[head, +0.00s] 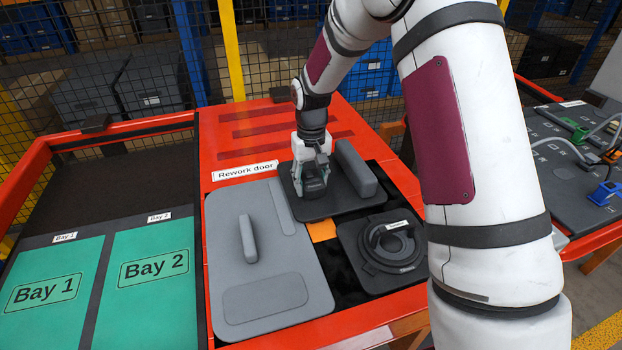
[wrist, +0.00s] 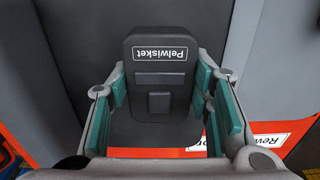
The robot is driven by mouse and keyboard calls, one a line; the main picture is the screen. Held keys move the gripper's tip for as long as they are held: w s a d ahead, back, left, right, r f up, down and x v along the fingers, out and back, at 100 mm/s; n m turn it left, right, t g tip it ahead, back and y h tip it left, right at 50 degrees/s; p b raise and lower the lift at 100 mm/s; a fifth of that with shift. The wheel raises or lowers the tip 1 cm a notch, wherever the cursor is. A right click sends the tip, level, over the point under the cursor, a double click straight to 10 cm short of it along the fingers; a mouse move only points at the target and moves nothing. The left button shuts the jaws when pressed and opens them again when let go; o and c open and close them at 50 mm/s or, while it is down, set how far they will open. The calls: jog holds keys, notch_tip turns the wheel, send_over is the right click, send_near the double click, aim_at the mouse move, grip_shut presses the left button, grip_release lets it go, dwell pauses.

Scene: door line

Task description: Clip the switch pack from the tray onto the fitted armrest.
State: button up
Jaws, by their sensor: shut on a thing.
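The switch pack, a black block with a white "Pelwisket" label and raised squarish keys, shows in the wrist view (wrist: 160,75). Its label reads upside down there. My gripper (head: 312,180) is shut on the pack, with teal finger pads (wrist: 162,100) on its two sides. In the head view the pack (head: 314,184) is a small dark shape between the fingers, over the left part of a dark panel (head: 340,203). A raised grey armrest-like bar (head: 356,168) stands on this panel, right of my gripper. I cannot tell whether the pack touches the panel.
A light grey panel (head: 262,290) with a raised handle lies left, and a round dark speaker-like part (head: 390,248) lies nearer, to the right. The red table (head: 240,150) bears a "Rework door" label (head: 245,170). Green bay mats (head: 150,290) lie far left. Wire fencing stands behind.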

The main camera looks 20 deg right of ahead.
jog(key=shift+f, duration=0.6)
jog(key=shift+s+f+b, duration=0.1)
jog(key=shift+f+b, duration=0.15)
jog(key=shift+b, duration=0.1)
jog(key=shift+s+f, duration=0.15)
jog(key=shift+f, duration=0.3)
jog(key=o, duration=1.4)
jog(key=shift+f, duration=0.1)
jog(key=shift+o, duration=0.6)
jog(key=shift+f, duration=0.15)
jog(key=shift+w+r, duration=0.2)
jog(key=shift+r, duration=0.1)
notch_tip(320, 180, up, 12)
